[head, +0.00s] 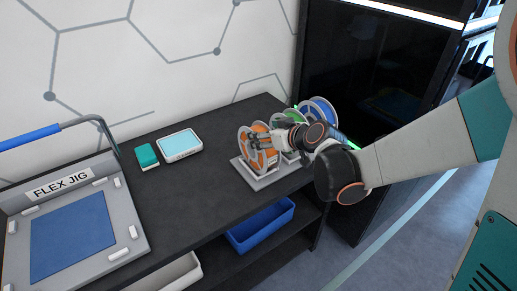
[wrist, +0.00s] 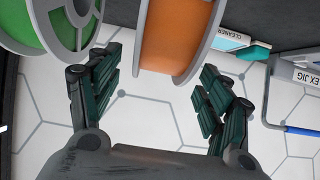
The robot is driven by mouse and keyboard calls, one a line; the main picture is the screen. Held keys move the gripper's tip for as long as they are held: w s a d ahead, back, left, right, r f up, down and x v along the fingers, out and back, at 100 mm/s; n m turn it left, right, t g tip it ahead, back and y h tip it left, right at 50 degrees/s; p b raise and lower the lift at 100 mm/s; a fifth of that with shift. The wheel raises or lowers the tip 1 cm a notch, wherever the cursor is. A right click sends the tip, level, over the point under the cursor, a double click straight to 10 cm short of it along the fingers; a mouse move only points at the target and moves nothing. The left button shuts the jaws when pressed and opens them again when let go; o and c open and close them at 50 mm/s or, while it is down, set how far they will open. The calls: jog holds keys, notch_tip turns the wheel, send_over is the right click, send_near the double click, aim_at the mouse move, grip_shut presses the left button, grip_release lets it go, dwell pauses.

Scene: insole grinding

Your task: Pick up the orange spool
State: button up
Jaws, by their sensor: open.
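The orange spool (head: 257,147) stands upright on a grey holder (head: 265,181) near the right end of the dark table, with grey flanges at its sides. In the wrist view the orange spool (wrist: 170,40) is at the top middle, ahead of my gripper and between the lines of its fingers. My gripper (head: 268,141) is at the spool's right side in the head view and partly covers it. In the wrist view my gripper (wrist: 160,92) has its fingers wide apart with nothing between the tips. Whether a finger touches the spool I cannot tell.
A green spool (wrist: 50,22) stands close beside the orange one, and a blue spool (head: 320,110) stands behind. A teal block (head: 146,156), a white device (head: 180,145) and the flex jig (head: 112,195) sit to the left. The table's middle (head: 200,190) is clear. A black cabinet (head: 370,50) stands behind.

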jog(key=b+x, duration=0.1)
jog(key=x, duration=0.3)
jog(key=shift+w+a+f+b, duration=0.15)
jog(key=shift+w+b, duration=0.05)
jog(key=shift+b, duration=0.2)
grip_shut()
